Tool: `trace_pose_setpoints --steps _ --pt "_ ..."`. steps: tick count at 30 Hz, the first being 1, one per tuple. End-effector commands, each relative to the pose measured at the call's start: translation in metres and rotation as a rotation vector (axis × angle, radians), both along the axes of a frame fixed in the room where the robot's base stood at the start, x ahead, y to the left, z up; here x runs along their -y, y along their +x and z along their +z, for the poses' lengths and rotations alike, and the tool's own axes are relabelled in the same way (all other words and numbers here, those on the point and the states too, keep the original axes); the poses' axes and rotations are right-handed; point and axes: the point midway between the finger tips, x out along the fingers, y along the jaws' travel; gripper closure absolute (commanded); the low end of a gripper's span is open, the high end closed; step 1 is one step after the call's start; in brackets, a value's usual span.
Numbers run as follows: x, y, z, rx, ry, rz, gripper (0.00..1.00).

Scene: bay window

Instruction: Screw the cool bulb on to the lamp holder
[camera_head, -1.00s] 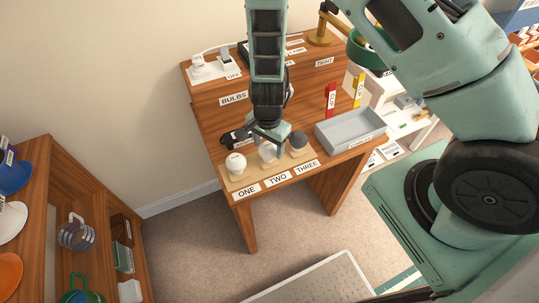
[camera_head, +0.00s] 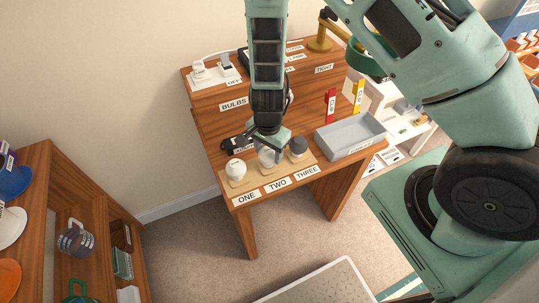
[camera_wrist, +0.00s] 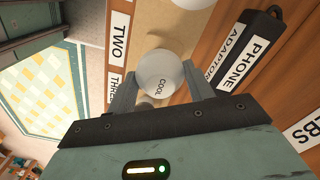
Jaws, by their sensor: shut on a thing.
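My gripper (camera_head: 268,153) is shut on the cool bulb (camera_wrist: 163,78), a white round bulb marked COOL, seen between the two fingers in the wrist view. In the head view the cool bulb (camera_head: 267,159) is at the middle place of the bulb board, behind the label TWO, partly hidden by the fingers. I cannot tell whether it still touches the board. A lamp with a brass base (camera_head: 319,44) and a green shade (camera_head: 362,63) stands at the back right of the desk, partly hidden by my arm. Its holder is not visible.
A white bulb (camera_head: 236,169) stands at ONE and a dark grey-topped one (camera_head: 299,146) at THREE. A grey tray (camera_head: 350,134) lies to the right. A black phone adaptor (camera_wrist: 245,45) lies near the bulbs.

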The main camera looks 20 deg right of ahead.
Motion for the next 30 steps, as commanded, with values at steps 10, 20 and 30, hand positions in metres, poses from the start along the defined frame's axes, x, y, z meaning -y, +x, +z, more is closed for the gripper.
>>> trace_pose_setpoints --steps 10,20,30 --pt "0.000 0.000 0.006 0.000 0.000 0.000 0.54" --pt "0.000 0.000 0.009 0.000 0.000 0.000 0.54" --pt "0.000 0.000 0.023 0.000 0.000 0.000 0.54"
